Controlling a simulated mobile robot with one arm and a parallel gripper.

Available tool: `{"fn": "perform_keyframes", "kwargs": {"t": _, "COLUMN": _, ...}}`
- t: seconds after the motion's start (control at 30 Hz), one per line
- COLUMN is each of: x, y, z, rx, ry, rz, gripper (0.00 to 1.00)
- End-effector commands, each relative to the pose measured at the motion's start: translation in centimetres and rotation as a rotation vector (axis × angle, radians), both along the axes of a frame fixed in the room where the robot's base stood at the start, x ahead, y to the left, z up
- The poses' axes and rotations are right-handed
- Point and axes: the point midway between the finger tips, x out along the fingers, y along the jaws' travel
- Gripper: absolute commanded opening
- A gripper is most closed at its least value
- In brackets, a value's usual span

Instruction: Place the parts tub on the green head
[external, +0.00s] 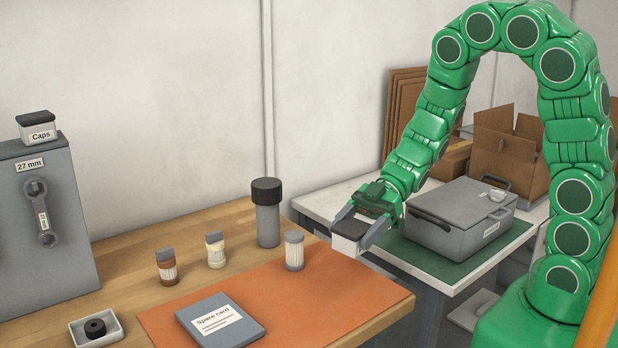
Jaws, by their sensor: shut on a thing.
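My gripper (354,230) is shut on a small white tub with a dark lid (346,242), which looks like the parts tub. It holds the tub in the air near the gap between the wooden bench and the white table. The fingers hide part of the tub, and no label on it can be read. I cannot make out a thing that is clearly a green head. Apart from my green arm, the green thing in view is a flat mat (462,268) on the white table, under a grey case.
The grey case (452,222) with handles fills much of the mat. A cardboard box (508,150) stands behind it. The wooden bench holds an orange mat (340,290), a spare card (220,318), several small bottles, a dark-capped cylinder (267,215) and a Caps tub (38,130) on a grey stand.

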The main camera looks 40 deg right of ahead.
Motion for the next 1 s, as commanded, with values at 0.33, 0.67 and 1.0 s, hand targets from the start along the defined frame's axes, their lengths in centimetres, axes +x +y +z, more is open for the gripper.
{"fn": "perform_keyframes", "kwargs": {"t": 0.33, "x": 1.6, "y": -1.4, "z": 0.3, "rx": 0.0, "ry": 0.0, "rz": -0.05, "gripper": 0.39}}
{"fn": "perform_keyframes", "kwargs": {"t": 0.67, "x": 6.8, "y": -7.3, "z": 0.9, "rx": -0.005, "ry": 0.0, "rz": -0.226, "gripper": 0.39}}
{"fn": "perform_keyframes", "kwargs": {"t": 1.0, "x": 11.2, "y": -14.4, "z": 1.7, "rx": -0.007, "ry": -0.002, "rz": -0.413, "gripper": 0.39}}
